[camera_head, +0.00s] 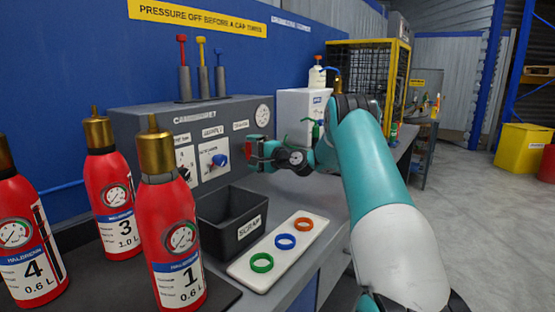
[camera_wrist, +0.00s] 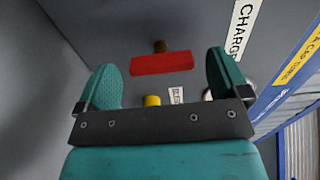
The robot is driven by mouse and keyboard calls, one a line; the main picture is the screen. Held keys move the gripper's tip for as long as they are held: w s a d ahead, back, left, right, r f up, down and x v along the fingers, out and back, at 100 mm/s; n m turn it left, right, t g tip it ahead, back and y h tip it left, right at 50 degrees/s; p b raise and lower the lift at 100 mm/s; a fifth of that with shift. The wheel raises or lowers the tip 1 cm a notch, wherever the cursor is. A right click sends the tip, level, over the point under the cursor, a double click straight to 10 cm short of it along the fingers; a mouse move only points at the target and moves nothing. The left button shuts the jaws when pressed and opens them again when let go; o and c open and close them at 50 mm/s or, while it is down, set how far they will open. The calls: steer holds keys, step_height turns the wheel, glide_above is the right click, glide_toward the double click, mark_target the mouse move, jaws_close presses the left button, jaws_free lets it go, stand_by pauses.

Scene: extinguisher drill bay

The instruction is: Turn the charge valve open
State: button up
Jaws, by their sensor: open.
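A red bar handle (camera_wrist: 162,64) on a short brass stem stands out from the grey charging console (camera_head: 130,124). In the wrist view it lies ahead of my gripper (camera_wrist: 161,72), between the two teal fingers and apart from both. My gripper (camera_head: 257,153) is open and empty in front of the console's right part in the head view, where it largely hides the handle. A yellow part (camera_wrist: 152,100) shows below the handle in the wrist view, beside a small, partly hidden label.
A blue knob (camera_head: 220,160) and a gauge (camera_head: 263,115) are on the console. A black scrap bin (camera_head: 223,235) and a white tray (camera_head: 246,268) with green, blue and orange rings stand below. Several red extinguishers (camera_head: 173,240) are at the left.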

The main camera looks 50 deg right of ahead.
steer(key=s+d+b, duration=0.1)
steer(key=s+d, duration=0.1)
steer(key=s, duration=1.3)
steer(key=shift+d+r, duration=0.1)
